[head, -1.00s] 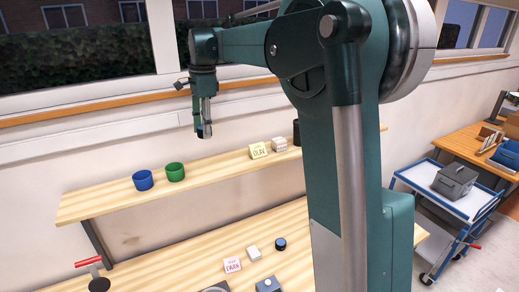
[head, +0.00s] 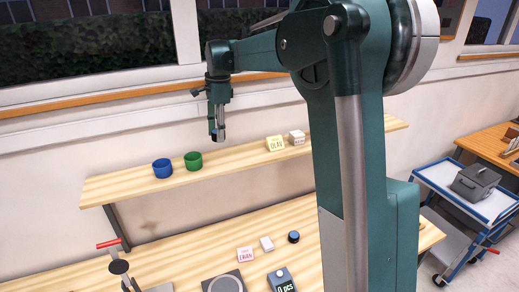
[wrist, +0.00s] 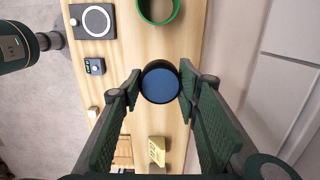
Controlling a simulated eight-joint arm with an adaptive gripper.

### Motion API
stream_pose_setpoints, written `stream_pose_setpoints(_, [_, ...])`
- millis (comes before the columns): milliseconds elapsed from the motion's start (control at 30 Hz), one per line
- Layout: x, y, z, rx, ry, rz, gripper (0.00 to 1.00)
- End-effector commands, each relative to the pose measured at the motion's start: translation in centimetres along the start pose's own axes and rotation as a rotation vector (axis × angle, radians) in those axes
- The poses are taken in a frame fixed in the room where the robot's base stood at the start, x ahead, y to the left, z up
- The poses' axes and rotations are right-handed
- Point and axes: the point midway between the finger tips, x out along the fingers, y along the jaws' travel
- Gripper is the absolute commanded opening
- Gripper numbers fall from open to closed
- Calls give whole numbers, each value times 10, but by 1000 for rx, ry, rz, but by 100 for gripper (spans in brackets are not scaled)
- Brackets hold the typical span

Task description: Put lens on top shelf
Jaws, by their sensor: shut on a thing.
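My gripper (head: 216,136) hangs pointing down above the top shelf (head: 240,158), between the green cup and the yellow name sign. In the wrist view my gripper (wrist: 160,85) is shut on the lens (wrist: 160,84), a short dark cylinder with a blue round face. The lens shows only as a small dark and bluish piece at the fingertips in the head view (head: 217,135). It appears held above the shelf board, apart from it. A bare stretch of shelf lies below it.
A blue cup (head: 162,168) and a green cup (head: 193,161) stand left on the shelf. A yellow sign (head: 275,143) and white blocks (head: 296,137) stand right. On the bench below are a pink sign (head: 245,254), a dark round piece (head: 293,237) and a counter (head: 282,280).

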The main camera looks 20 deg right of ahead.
Motion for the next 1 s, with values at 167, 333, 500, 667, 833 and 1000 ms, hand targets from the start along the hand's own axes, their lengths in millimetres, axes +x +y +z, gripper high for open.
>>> stream_pose_setpoints(167, [17, 0, -1, 0, 0, 0, 16])
stream_pose_setpoints(333, [40, 0, -3, 0, 0, 0, 16])
stream_pose_setpoints(500, [54, 0, -4, 0, 0, 0, 16])
stream_pose_setpoints(667, [55, 0, -4, 0, 0, 0, 16])
stream_pose_setpoints(833, [56, 0, -4, 0, 0, 0, 16])
stream_pose_setpoints(1000, [64, 0, -5, 0, 0, 0, 16])
